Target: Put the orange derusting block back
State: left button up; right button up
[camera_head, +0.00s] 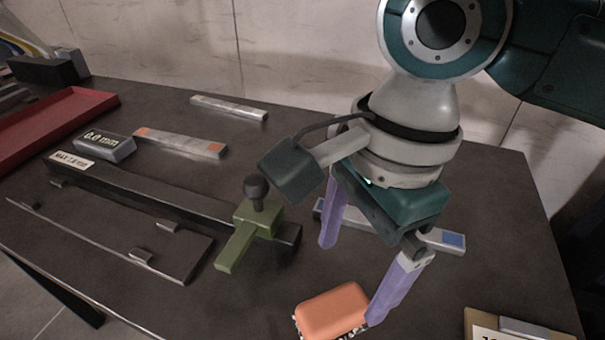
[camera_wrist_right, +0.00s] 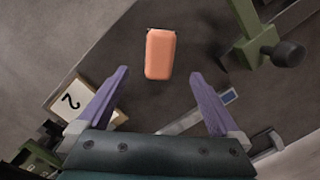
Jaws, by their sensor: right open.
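The orange derusting block (camera_head: 332,309) lies on the dark table near its front edge, with a pale, speckled layer under its orange top. In the right wrist view the orange block (camera_wrist_right: 160,54) lies ahead of the fingertips, between their lines. My right gripper (camera_head: 352,281) is open and empty, its two purple fingers spread above the table. In the head view one finger overlaps the block's right side; I cannot tell if they touch. In the wrist view the right gripper (camera_wrist_right: 158,76) shows a gap to the block. My left gripper is not in view.
A green clamp with a dark knob (camera_head: 248,226) stands left of the block on a long dark bar. A metal bar with a blue end (camera_head: 440,239) lies behind the gripper. A clipboard-like board (camera_head: 510,326) is at front right. A red tray (camera_head: 60,128) is far left.

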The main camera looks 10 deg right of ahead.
jog(key=s+a+r+n+t+y, duration=0.15)
jog(key=s+a+n, duration=0.3)
jog(key=n, duration=0.55)
jog(key=s+d+n+t+h, duration=0.1)
jog(key=s+d+n, duration=0.3)
jog(key=d, duration=0.2)
jog(key=s+d+f+n+t+h, duration=0.1)
jog(key=s+d+n, duration=0.2)
jog(key=d, duration=0.3)
jog(key=shift+s+d+n+h, duration=0.35)
jog(key=shift+s+d+n, duration=0.05)
jog(key=shift+s, duration=0.05)
jog(key=shift+a+f, duration=0.1)
